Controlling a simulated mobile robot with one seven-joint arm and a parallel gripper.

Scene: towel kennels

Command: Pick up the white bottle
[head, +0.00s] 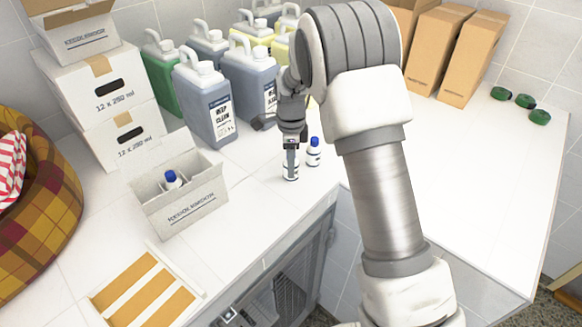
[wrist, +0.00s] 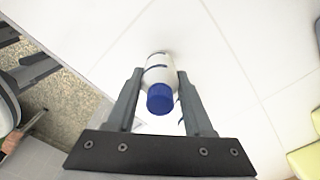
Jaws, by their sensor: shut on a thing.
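A white bottle with a blue cap is between the fingers of my gripper (head: 291,165) near the counter's front edge. Its white lower body (head: 291,175) shows below the fingers in the head view, and its cap is hidden there. In the wrist view the same bottle (wrist: 160,68) is upright between the two fingers (wrist: 158,95), which are shut on it. I cannot tell whether its base touches the counter. A second white bottle with a blue cap (head: 314,154) stands just to the right of my gripper.
An open carton (head: 185,205) at the left holds another blue-capped bottle (head: 172,179). Large jugs (head: 205,105) stand behind my gripper. Stacked boxes (head: 120,130) stand at the left, and brown boxes (head: 437,50) at the back right. The counter's right part (head: 460,180) is mostly clear.

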